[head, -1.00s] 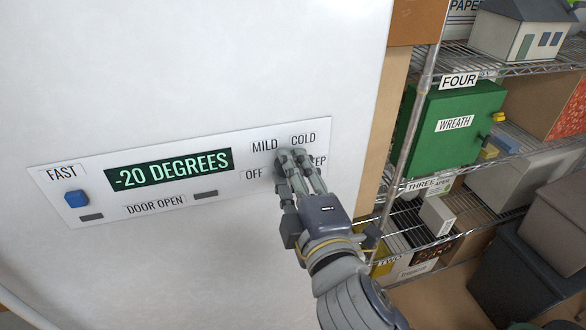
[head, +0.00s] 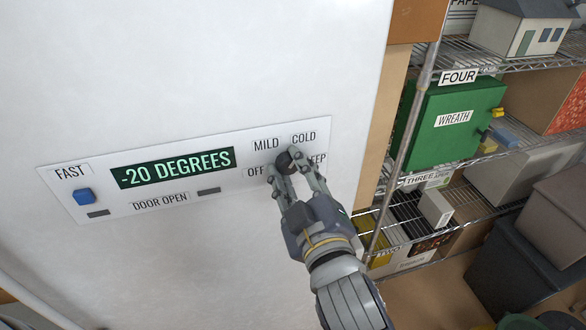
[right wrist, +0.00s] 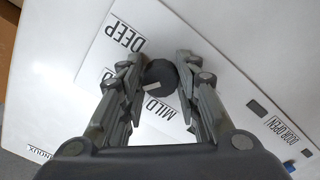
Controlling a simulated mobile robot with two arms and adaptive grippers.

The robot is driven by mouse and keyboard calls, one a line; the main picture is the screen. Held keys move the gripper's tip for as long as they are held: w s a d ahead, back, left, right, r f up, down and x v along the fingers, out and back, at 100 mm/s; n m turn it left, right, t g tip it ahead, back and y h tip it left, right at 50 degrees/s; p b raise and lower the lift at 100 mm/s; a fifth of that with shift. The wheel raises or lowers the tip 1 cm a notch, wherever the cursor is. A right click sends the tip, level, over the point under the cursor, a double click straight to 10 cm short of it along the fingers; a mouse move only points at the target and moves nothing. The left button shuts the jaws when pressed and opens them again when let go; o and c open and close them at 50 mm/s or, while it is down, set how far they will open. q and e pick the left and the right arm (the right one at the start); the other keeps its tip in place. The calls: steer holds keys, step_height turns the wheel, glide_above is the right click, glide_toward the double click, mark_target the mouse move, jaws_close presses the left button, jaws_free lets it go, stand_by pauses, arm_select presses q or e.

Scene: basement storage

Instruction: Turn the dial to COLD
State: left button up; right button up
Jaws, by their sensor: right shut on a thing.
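The dial (head: 289,160) is a small dark round knob at the right end of the white control panel (head: 115,212). Labels MILD, COLD, OFF and DEEP surround it. In the right wrist view the dial (right wrist: 162,73) shows a pale mark on its edge, on the side toward the MILD label (right wrist: 156,108). My right gripper (head: 293,168) is shut on the dial, one finger on each side. The fingers partly cover the DEEP and OFF labels in the head view, and the COLD label is mostly hidden in the wrist view. My left gripper is out of view.
The panel also carries a display (head: 173,168) reading -20 DEGREES and a blue FAST button (head: 84,196). Wire shelves with a green WREATH box (head: 452,124) stand to the right. The white surface around the panel is clear.

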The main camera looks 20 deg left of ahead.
stand_by(0.4)
steer(key=o, duration=1.1)
